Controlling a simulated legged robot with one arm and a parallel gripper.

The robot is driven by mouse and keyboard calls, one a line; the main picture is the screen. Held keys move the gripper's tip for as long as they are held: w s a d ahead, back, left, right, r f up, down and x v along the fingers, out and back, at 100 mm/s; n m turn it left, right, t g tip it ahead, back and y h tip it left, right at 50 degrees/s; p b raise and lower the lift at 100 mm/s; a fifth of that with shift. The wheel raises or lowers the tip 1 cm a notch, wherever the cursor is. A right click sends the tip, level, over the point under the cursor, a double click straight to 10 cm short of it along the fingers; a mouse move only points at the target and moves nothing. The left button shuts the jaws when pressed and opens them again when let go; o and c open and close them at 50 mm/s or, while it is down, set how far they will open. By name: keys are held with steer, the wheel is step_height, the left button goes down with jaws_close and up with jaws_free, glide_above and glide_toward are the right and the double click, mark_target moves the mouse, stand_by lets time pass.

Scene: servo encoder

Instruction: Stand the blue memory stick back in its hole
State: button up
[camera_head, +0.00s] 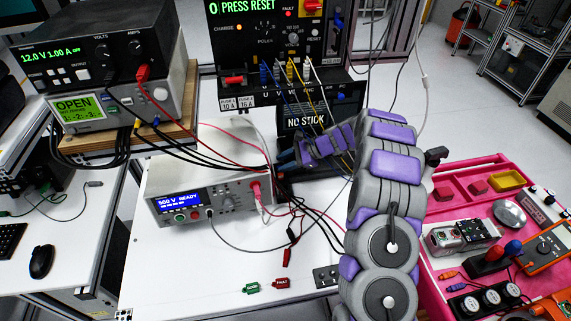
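My arm reaches up from the bottom. My gripper (287,159), at the left end of the purple-and-grey wrist, is small and dark in front of the black unit (316,97) whose display reads NO STICK. I cannot tell if its fingers are open or shut. A dark bluish patch shows at the fingertips; I cannot tell if it is the memory stick or part of the gripper. A small blue mark shows on the unit's right front, too small to identify. I cannot make out the stick's hole; my wrist covers part of the unit's lower front.
Blue, yellow and white leads hang in front of the black unit. A white tester (203,190) reading 500 V READY stands left of my gripper, with red and black cables around it. A pink tray (452,290) with tools is at right. The white table's front left is mostly clear.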

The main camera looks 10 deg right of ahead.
steer(key=p+v, duration=0.4)
steer(key=v, duration=0.8)
steer(key=s+a+r+n+g+h, duration=0.2)
steer(key=s+a+r+n, duration=0.4)
steer(key=s, duration=0.4)
steer(key=s+a+r+n+g+h, duration=0.2)
steer(key=s+a+r+n, duration=0.1)
steer(key=s+a+r, duration=0.6)
steer(key=s+d+f+n+h, duration=0.1)
steer(key=s+d+n+h, duration=0.1)
steer(key=s, duration=1.2)
steer(key=s+d+n+g+h, duration=0.1)
steer(key=s+d+n+h, duration=0.2)
steer(key=s, duration=1.1)
steer(key=n+h, duration=0.1)
steer(key=n, duration=0.1)
steer(key=shift+s+d+f+n, duration=0.15)
steer(key=shift+d+f+n, duration=0.2)
steer(key=shift+f+n, duration=0.05)
